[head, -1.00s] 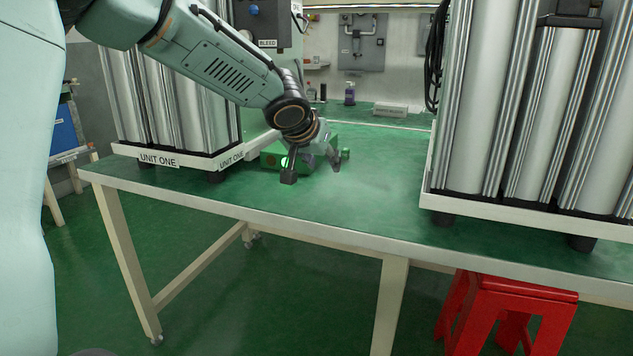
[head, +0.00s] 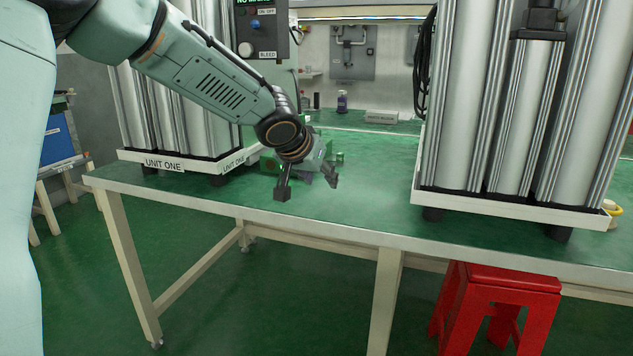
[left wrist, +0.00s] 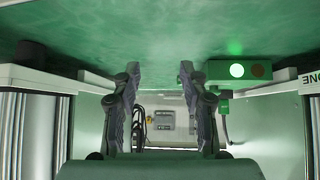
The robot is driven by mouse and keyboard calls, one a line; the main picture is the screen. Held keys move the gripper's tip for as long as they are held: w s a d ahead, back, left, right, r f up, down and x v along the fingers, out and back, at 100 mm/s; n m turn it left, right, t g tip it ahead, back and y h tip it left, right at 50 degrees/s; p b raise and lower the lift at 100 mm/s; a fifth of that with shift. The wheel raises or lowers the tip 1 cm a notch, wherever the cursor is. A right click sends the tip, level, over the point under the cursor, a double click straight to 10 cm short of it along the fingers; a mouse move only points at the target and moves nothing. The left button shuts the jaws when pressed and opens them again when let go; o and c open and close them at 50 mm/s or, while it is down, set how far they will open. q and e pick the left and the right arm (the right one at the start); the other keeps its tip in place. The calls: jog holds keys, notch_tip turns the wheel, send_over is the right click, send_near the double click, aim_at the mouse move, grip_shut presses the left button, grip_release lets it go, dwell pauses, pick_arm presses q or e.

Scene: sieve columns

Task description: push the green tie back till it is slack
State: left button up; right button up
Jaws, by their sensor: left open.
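A small green box (head: 268,161) stands on the bench at the end of the UNIT ONE base, partly behind my left gripper. In the left wrist view, where the bench is at the top, the box (left wrist: 215,69) shows a lit green lamp and a dark one. A small green fitting, possibly the green tie (left wrist: 224,104), shows beside it there. In the head view a green knob (head: 340,157) shows past the gripper. My left gripper (head: 308,187) is open and empty, fingers apart (left wrist: 159,72), over the bench in front of the box. My right gripper is out of view.
UNIT ONE (head: 180,166) stands with silver columns on the left. A second column unit (head: 520,205) stands on the right. The green bench (head: 375,185) is clear between them.

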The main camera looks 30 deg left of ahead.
pick_arm(q)
jog(key=shift+s+d+f, duration=0.1)
jog(key=shift+s+d, duration=0.05)
jog(key=shift+s, duration=0.15)
jog(key=shift+s+d, duration=0.1)
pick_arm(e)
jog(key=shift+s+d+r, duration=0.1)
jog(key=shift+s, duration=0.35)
pick_arm(q)
jog(key=shift+f, duration=0.1)
jog(key=shift+c, duration=0.3)
